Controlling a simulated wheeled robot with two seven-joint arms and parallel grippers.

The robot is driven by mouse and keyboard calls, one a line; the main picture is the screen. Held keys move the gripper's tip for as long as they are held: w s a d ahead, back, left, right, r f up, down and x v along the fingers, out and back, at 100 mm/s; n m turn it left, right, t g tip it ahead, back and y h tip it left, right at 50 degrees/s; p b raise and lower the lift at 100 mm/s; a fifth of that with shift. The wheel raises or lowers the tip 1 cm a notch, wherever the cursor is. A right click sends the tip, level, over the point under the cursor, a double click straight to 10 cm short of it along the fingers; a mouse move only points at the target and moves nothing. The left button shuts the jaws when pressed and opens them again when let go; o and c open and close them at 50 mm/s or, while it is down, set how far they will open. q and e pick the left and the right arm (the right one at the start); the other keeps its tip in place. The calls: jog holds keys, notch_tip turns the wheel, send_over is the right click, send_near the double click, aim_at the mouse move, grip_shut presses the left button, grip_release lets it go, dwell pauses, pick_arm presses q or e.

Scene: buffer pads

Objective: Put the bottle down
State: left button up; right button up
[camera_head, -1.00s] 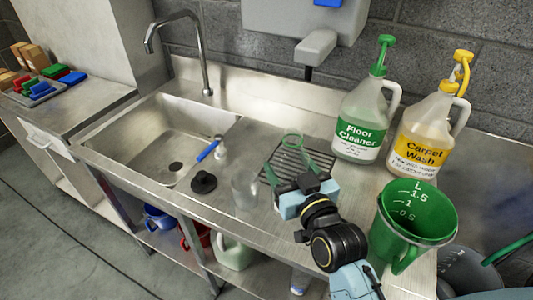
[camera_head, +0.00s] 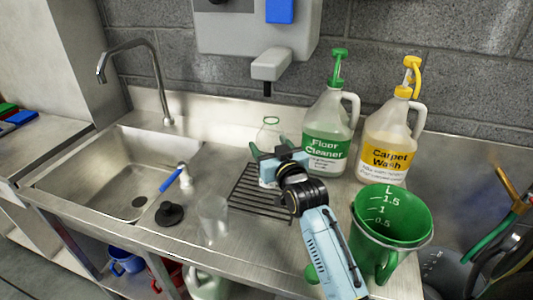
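A clear bottle (camera_head: 270,133) with a green rim stands upright at the back of the dark slatted rack (camera_head: 250,203) on the steel counter. My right gripper (camera_head: 279,147) reaches in from the lower right, in front of the bottle. Its fingers look spread, with a gap beside the bottle on the right side. The gripper hides much of the bottle's middle, and I cannot see whether a finger touches it. My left gripper is out of view.
A floor cleaner jug (camera_head: 329,130) and a carpet wash jug (camera_head: 389,140) stand by the wall. A green measuring jug (camera_head: 392,225) is at the right front. A clear cup (camera_head: 213,219), black plug (camera_head: 170,214) and blue-handled brush (camera_head: 172,180) lie near the sink (camera_head: 95,180).

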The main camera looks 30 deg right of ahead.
jog(key=w+f, duration=0.1)
jog(key=f, duration=0.1)
jog(key=w+f+b, duration=0.1)
jog(key=f, duration=0.1)
jog(key=shift+w+d, duration=0.25)
jog(key=shift+w, duration=0.1)
jog(key=o, duration=1)
jog(key=shift+r, duration=0.1)
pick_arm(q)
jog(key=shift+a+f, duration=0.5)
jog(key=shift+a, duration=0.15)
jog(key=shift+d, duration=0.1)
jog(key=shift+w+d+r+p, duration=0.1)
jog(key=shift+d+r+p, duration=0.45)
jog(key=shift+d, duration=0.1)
pick_arm(e)
jog(key=s, duration=0.4)
jog(key=s+a, duration=0.1)
jog(key=s, duration=0.3)
jog(key=s+a, duration=0.1)
jog(key=s, duration=0.2)
jog(key=shift+s+a+r, duration=0.1)
jog(key=shift+s+r, duration=0.05)
jog(key=shift+s, duration=0.25)
